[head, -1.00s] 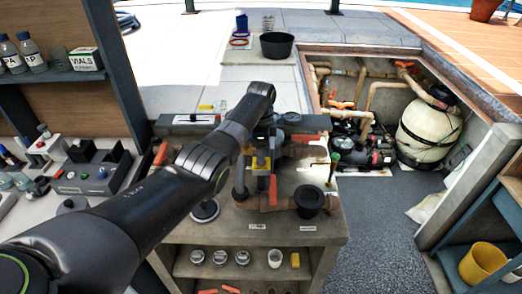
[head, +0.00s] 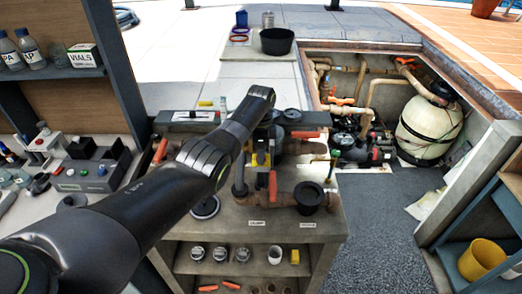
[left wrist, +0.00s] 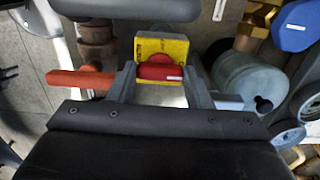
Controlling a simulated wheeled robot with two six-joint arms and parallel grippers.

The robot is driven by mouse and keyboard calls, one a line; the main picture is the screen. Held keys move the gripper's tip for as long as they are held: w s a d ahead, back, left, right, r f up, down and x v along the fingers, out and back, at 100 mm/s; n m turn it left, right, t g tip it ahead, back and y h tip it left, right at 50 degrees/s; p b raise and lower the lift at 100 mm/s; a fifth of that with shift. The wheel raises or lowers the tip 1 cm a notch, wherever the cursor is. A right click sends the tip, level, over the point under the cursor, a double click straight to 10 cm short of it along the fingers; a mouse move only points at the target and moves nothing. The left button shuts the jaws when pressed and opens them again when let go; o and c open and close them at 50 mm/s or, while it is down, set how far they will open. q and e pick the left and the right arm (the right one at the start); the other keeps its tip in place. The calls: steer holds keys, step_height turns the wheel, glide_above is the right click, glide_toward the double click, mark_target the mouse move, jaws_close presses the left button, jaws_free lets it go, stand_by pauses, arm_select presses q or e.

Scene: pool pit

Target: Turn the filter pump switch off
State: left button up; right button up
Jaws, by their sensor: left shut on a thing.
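The filter pump switch is a yellow box with a red rotary knob (left wrist: 160,71). In the left wrist view the knob lies crosswise on the yellow plate (left wrist: 163,46). My left gripper (left wrist: 160,84) reaches it from above, one finger at each end of the knob, and is shut on it. In the head view the yellow of the switch (head: 262,160) shows just below the end of my left arm, which hides the knob and most of the fingers. My right gripper is not in view.
A red-orange valve handle (left wrist: 80,80) is close to the left finger in the left wrist view. Pipes and a black round fitting (head: 309,197) stand on the bench around the switch. A sand filter tank (head: 429,132) and pump are in the pit at right.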

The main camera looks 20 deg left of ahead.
arm_select(q)
steer(key=shift+r+n, duration=0.1)
steer(key=shift+n, duration=0.2)
steer(key=n+p, duration=0.1)
steer(key=n, duration=0.2)
steer(key=shift+n, duration=0.3)
steer(key=n+p, duration=0.1)
steer(key=n, duration=0.3)
steer(key=shift+n, duration=0.3)
steer(key=n, duration=0.4)
steer(key=shift+n, duration=0.3)
steer(key=shift+n+p, duration=0.45)
steer(key=shift+n, duration=1.75)
steer(key=shift+w, duration=0.1)
steer(key=o, duration=1)
